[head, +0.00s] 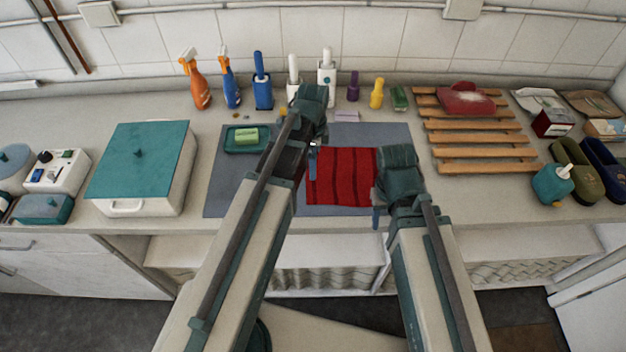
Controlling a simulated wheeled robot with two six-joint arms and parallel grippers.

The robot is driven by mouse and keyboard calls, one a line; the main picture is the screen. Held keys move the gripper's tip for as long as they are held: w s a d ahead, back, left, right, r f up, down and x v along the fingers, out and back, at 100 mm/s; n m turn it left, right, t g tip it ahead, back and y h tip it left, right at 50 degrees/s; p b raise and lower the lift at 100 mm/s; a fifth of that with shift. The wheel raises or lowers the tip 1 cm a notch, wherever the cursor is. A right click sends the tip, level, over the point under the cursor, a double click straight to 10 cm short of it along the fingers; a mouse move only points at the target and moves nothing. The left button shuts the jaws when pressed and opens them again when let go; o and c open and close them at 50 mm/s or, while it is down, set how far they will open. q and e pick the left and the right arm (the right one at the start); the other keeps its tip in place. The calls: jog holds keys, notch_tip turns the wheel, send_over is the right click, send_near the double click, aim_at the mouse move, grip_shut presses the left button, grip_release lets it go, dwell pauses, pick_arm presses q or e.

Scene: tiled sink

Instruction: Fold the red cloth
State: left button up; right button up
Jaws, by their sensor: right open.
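The red cloth (342,177) with dark stripes lies flat on the grey mat (232,190) in the middle of the counter. My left gripper (312,160) is at the cloth's left edge, with its arm passing over the mat's left part; its fingers are mostly hidden, so I cannot tell whether it is open or touches the cloth. My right gripper (376,208) is open at the cloth's lower right corner. The wrist of my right arm covers the cloth's right edge.
A green tray (233,148) with a sponge (246,136) sits on the mat's upper left. A white box with a teal lid (138,160) stands left, a wooden rack (482,153) right. Spray bottles (199,82) and other bottles line the back. The counter's front edge is close.

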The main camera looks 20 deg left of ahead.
aim_at(383, 227)
pick_arm(q)
notch_tip(383, 227, down, 3)
jog(key=shift+f+b, duration=0.15)
jog(key=shift+b, duration=0.95)
pick_arm(e)
notch_tip(383, 227, down, 3)
jog(key=shift+f, duration=0.15)
pick_arm(q)
grip_shut()
